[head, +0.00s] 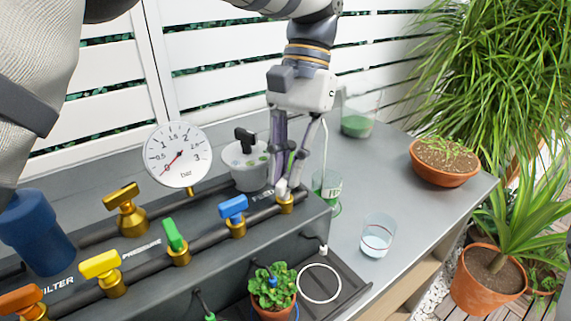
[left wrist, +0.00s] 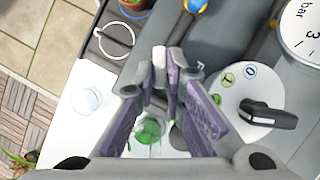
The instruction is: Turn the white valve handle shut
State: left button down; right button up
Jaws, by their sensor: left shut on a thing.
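The white valve handle (head: 282,187) sits on a brass valve body (head: 286,205) at the right end of the front pipe. My left gripper (head: 289,180) reaches down from above, and its fingers are shut on the white handle and hide much of it. In the left wrist view a small white part of the handle (left wrist: 159,80) shows between the two fingertips (left wrist: 159,70). The exact angle of the handle is hard to tell. My right gripper is not in view.
Blue (head: 233,207), green (head: 174,235), yellow (head: 100,264) and orange (head: 20,300) handles line the same pipe. A pressure gauge (head: 177,153) and a white dial with a black knob (head: 245,165) stand behind. Glasses stand right, one clear (head: 378,236). A potted plant (head: 272,290) is in front.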

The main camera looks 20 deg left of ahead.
pick_arm(q)
jog(key=m, duration=0.2)
jog(key=m+y, duration=0.2)
jog(key=m, duration=0.1)
jog(key=shift+s+d+r+m+t+p, duration=0.1)
jog(key=shift+d+m+t+p, duration=0.2)
jog(key=shift+t, duration=0.1)
dwell(0.4)
jog(key=c, duration=1.7)
grip_release()
jog(key=shift+o, duration=0.2)
jog(key=v, duration=0.7)
jog(key=shift+r, duration=0.15)
jog(key=shift+d, duration=0.15)
